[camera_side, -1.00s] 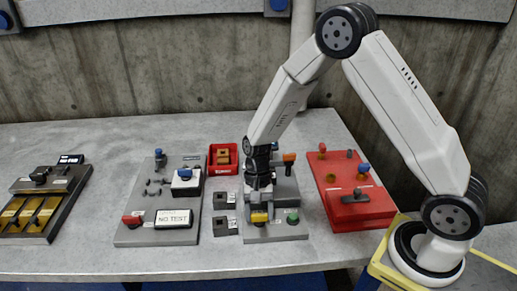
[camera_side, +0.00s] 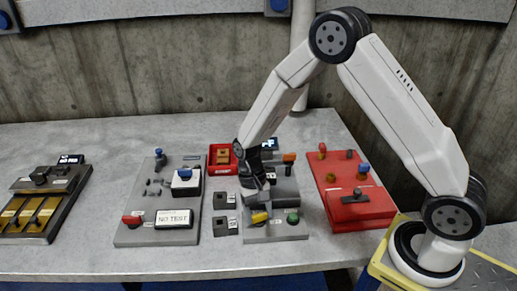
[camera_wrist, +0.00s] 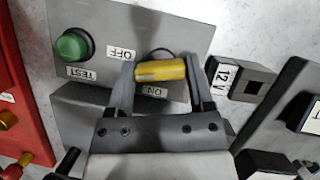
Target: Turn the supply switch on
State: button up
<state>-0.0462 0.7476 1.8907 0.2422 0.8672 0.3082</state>
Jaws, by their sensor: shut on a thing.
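The supply switch has a yellow handle (camera_side: 260,217) on a grey panel (camera_side: 262,237), near the panel's front edge. In the wrist view the yellow handle (camera_wrist: 160,70) lies crosswise between my gripper's (camera_wrist: 161,75) two fingers, one at each end. My gripper (camera_side: 259,206) is shut on it and tilted in the side view. The handle's mount is partly hidden.
A green TEST button (camera_wrist: 74,45) sits beside the switch on the same panel. A 12 V block (camera_wrist: 240,81) stands close to the other side. A red panel (camera_side: 352,211) is to the right, and a red bin (camera_side: 222,170) is behind. A small display (camera_side: 269,145) is lit.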

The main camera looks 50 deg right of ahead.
aim_at(246, 224)
jog(key=n+h, duration=0.1)
jog(key=n, duration=0.2)
jog(key=n+h, duration=0.1)
jog(key=n, duration=0.3)
jog(key=shift+a+r+h, duration=0.1)
jog(key=shift+a+h, duration=0.05)
jog(key=shift+h, duration=0.25)
jog(key=n+h, duration=0.1)
jog(key=n, duration=0.2)
jog(key=n+t+h, duration=0.1)
jog(key=n, duration=0.3)
jog(key=shift+a, duration=0.1)
jog(key=o, duration=1.2)
jog(key=shift+o, duration=0.2)
jog(key=v, duration=0.7)
jog(key=shift+a+r, duration=0.2)
jog(key=shift+r, duration=0.15)
